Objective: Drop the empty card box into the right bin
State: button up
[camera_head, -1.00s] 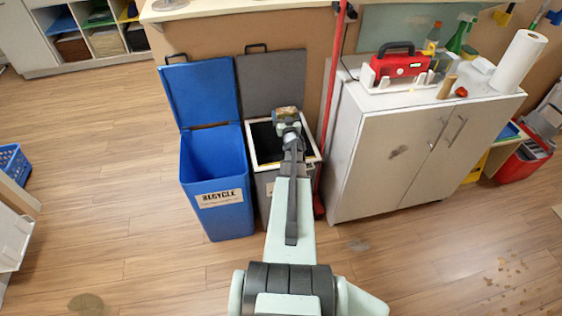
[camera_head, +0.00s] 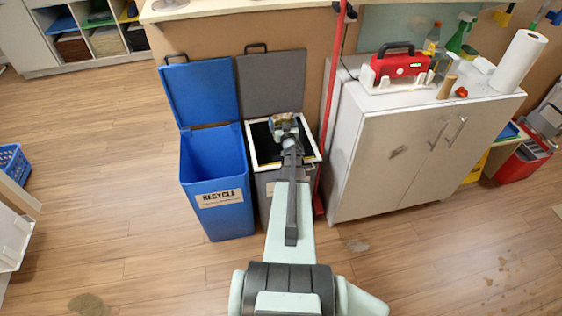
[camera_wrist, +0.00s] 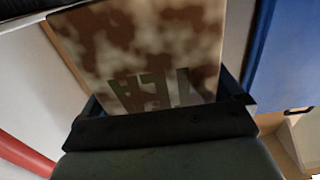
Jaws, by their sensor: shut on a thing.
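My gripper (camera_head: 286,128) is shut on the card box (camera_wrist: 150,50), over the mouth of the grey bin. In the wrist view the box has a brown and cream blotched face with large upside-down letters like "TEA". In the head view only a small part of the box (camera_head: 284,117) shows behind my gripper. The grey bin (camera_head: 311,157) has a pale rim and a raised dark lid; my arm hides part of its front and label. I cannot tell how far the box is below the rim.
A red pole (camera_head: 331,90) stands close to the right of the grey bin. A white cabinet (camera_head: 400,150) with a red toolbox (camera_head: 401,65), bottles and a paper roll on top is further right. The wooden floor (camera_head: 140,210) in front and left is mostly clear.

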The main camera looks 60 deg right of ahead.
jog(key=shift+f, duration=0.35)
jog(key=o, duration=0.6)
jog(key=shift+o, duration=0.2)
jog(key=shift+r, duration=0.15)
notch_tip(320, 180, up, 10)
jog(key=shift+f, duration=0.15)
dwell(0.4)
